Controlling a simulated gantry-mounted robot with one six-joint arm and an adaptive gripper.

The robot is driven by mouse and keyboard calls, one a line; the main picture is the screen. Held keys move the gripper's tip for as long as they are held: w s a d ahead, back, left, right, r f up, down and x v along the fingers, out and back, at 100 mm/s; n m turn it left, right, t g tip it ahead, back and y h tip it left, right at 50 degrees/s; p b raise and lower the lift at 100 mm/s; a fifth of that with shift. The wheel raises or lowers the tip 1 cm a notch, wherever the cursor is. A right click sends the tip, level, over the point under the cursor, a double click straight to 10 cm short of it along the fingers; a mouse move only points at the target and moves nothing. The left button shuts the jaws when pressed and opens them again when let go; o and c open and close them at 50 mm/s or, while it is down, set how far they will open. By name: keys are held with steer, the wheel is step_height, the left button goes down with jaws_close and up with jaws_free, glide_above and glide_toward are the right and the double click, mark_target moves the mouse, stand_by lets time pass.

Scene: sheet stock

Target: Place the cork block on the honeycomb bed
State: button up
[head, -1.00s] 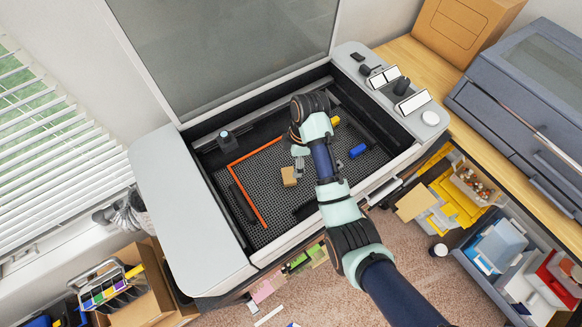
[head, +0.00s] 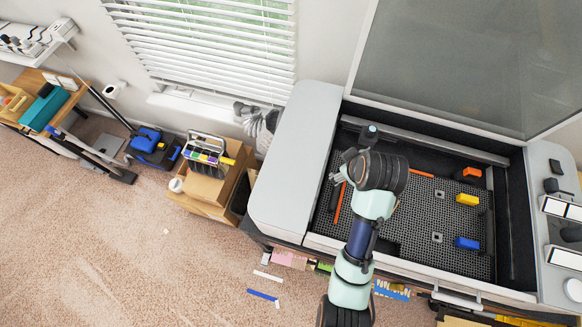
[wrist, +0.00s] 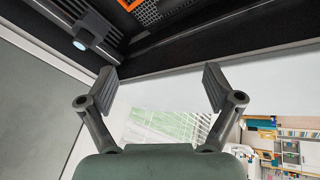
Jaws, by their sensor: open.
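My gripper (head: 340,165) is at the left end of the machine's interior, near the dark carriage with the round lens (head: 368,133). In the wrist view its two fingers (wrist: 160,88) are spread wide with nothing between them. The honeycomb bed (head: 415,225) is the dark perforated floor inside the open machine; a corner of it shows at the top of the wrist view (wrist: 150,14). The cork block is not clearly visible now; my arm covers the part of the bed where it sat in the earlier head view.
Orange strips (head: 421,173) mark a corner on the bed. A yellow block (head: 467,199), blue block (head: 467,243) and orange block (head: 470,174) stand at the right, with small metal squares (head: 437,237) between. The raised lid (head: 460,70) is behind; raised walls surround the bed.

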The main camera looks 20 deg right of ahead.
steer(key=a+r+t, duration=0.1)
steer(key=a, duration=0.2)
steer(key=w+a+r+t, duration=0.1)
steer(key=a+r, duration=0.1)
steer(key=a, duration=0.2)
steer(key=w+a+r+m, duration=0.1)
steer(key=a, duration=0.2)
steer(key=shift+a+r+t, duration=0.15)
steer(key=shift+a+t, duration=0.05)
steer(key=shift+t, duration=0.2)
steer(key=s+a+r+m+t+y, duration=0.1)
steer(key=a+r+t, duration=0.1)
steer(key=a+r, duration=0.3)
steer(key=s+a+r+m+t+y, duration=0.1)
steer(key=s+a+r+t, duration=0.1)
steer(key=a+r, duration=0.3)
steer(key=a, duration=0.4)
steer(key=shift+s+a+m+t, duration=0.15)
steer(key=shift+a+m+t, duration=0.1)
steer(key=shift+m+t, duration=0.15)
steer(key=shift+f, duration=0.1)
